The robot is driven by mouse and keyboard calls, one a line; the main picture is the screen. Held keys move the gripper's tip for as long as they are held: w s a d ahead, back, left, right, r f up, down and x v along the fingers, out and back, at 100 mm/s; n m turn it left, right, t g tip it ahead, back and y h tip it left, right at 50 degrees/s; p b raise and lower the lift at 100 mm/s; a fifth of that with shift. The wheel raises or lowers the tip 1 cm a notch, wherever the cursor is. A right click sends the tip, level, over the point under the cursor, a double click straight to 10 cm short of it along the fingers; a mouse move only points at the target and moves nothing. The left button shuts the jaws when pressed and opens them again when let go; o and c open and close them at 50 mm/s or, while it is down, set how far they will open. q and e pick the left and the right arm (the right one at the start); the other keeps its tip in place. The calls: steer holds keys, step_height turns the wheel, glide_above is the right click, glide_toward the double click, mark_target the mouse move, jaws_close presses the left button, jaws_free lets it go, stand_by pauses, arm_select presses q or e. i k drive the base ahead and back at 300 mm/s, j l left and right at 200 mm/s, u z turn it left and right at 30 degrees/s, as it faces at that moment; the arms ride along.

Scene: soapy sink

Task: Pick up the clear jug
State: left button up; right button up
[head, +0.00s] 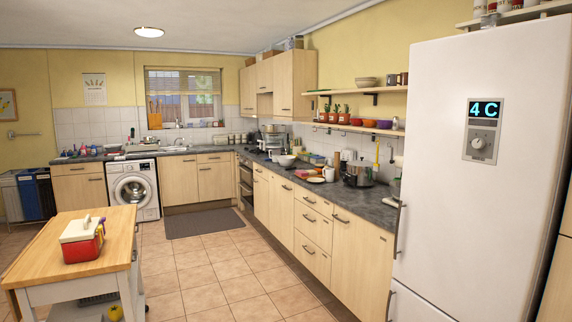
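I cannot make out a clear jug in the head view; the small items on the counters are too far away to tell. The sink (172,149) is at the back under the window, with a faucet behind it. Small bottles and other items (84,151) stand on the counter left of it. Neither of my grippers is in view.
A wooden-topped trolley (50,250) with a red and white box (82,240) stands at the front left. A white fridge (470,190) is at the right. The long counter (375,203) holds a pot (358,174). The tiled floor (215,275) between is clear.

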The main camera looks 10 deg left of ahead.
mark_target(274, 153)
steer(key=i+j+u, duration=0.15)
steer(key=i, duration=0.2)
steer(key=i+u, duration=0.15)
steer(key=i, duration=0.25)
steer(key=i+j+u, duration=0.1)
steer(key=i+u, duration=0.15)
steer(key=i, duration=3.65)
steer(key=i+z, duration=0.1)
steer(key=i, duration=0.55)
steer(key=i+j+z, duration=0.1)
steer(key=i, duration=0.5)
steer(key=i+j+z, duration=0.1)
steer(key=i, duration=0.55)
steer(key=j, duration=0.1)
